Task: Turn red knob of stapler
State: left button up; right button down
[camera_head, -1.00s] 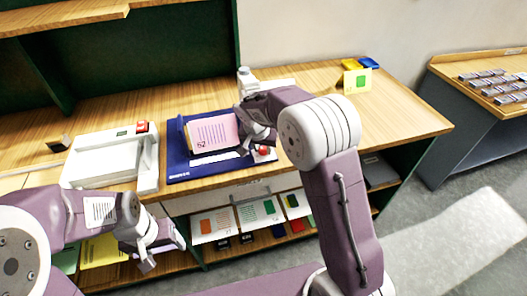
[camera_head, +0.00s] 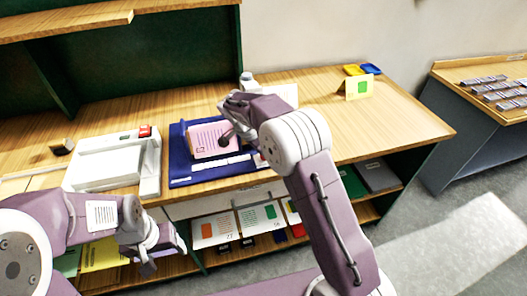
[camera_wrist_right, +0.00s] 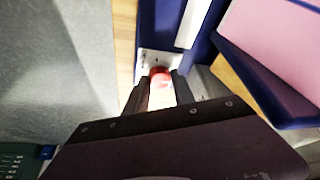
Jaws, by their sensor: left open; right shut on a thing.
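The blue stapler-like machine (camera_head: 179,150) lies on the wooden table and bears a pink printed sheet (camera_head: 210,138). Its red knob (camera_wrist_right: 160,73) sits on a pale plate at one corner in the right wrist view. My right gripper (camera_wrist_right: 161,84) is shut on the red knob, one dark finger on each side. In the head view my right forearm hides most of the knob and the fingertips. My left gripper (camera_head: 165,252) is open and empty, low in front of the table and away from the machine.
A white machine with a red button (camera_head: 146,131) stands left of the blue one. Sheets and folders fill the shelf below. The right part of the tabletop is clear.

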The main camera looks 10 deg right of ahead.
dwell(0.4)
jog(key=c, duration=1.1)
grip_release()
jog(key=shift+o, duration=0.2)
jog(key=v, duration=0.9)
jog(key=shift+p, duration=0.35)
